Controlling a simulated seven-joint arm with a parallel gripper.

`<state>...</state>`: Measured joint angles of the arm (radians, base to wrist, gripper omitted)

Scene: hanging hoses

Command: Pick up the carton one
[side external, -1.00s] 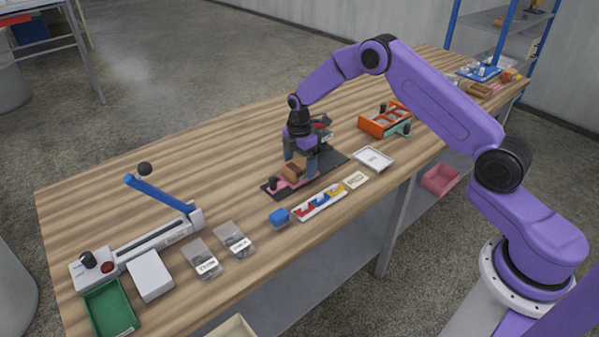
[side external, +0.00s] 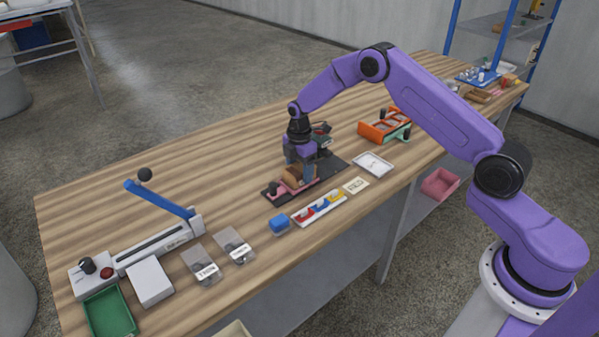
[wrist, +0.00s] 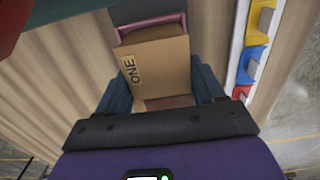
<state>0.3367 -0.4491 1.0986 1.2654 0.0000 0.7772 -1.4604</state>
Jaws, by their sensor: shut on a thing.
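The carton marked "ONE" (wrist: 160,68) is a brown cardboard box, seen close up in the wrist view. In the side view the carton (side external: 292,175) is small and partly hidden by my gripper. My gripper (side external: 300,172) points down over it, with a blue finger on each side of the carton in the wrist view (wrist: 165,95). The fingers are shut on the carton. The carton is at a pink holder (wrist: 150,27) on a dark base plate (side external: 327,169). I cannot tell whether its underside touches the holder.
An orange frame (side external: 384,129) and a white tray (side external: 373,164) stand to the right. A blue-levered device (side external: 150,240) stands left. The table behind is mostly clear.

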